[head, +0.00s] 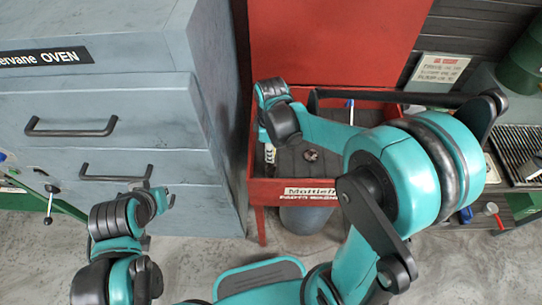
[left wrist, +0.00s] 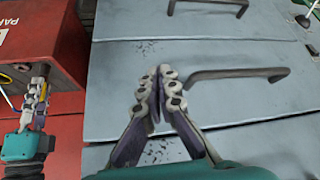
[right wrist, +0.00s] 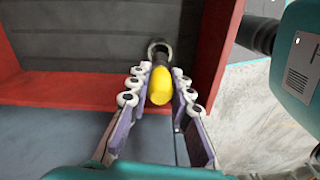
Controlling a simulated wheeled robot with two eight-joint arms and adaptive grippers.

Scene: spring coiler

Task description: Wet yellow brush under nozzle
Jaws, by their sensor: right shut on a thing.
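My right gripper (right wrist: 161,82) is shut on the yellow brush (right wrist: 160,87), whose rounded yellow end shows between the fingers in the right wrist view. A dark round metallic part (right wrist: 159,48) shows just beyond the yellow; I cannot tell whether it is the nozzle or part of the brush. In the head view the right gripper (head: 269,155) is inside the red parts washer (head: 311,193), near its left wall, with the brush hidden. It also shows in the left wrist view (left wrist: 38,92). My left gripper (left wrist: 156,76) is empty, fingertips together, before the grey drawers.
The grey oven cabinet (head: 110,115) with drawer handles stands left of the washer. The washer's red lid (head: 330,40) is raised behind its basin. A small round item (head: 311,155) lies in the basin. A cluttered bench (head: 515,150) is at the right.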

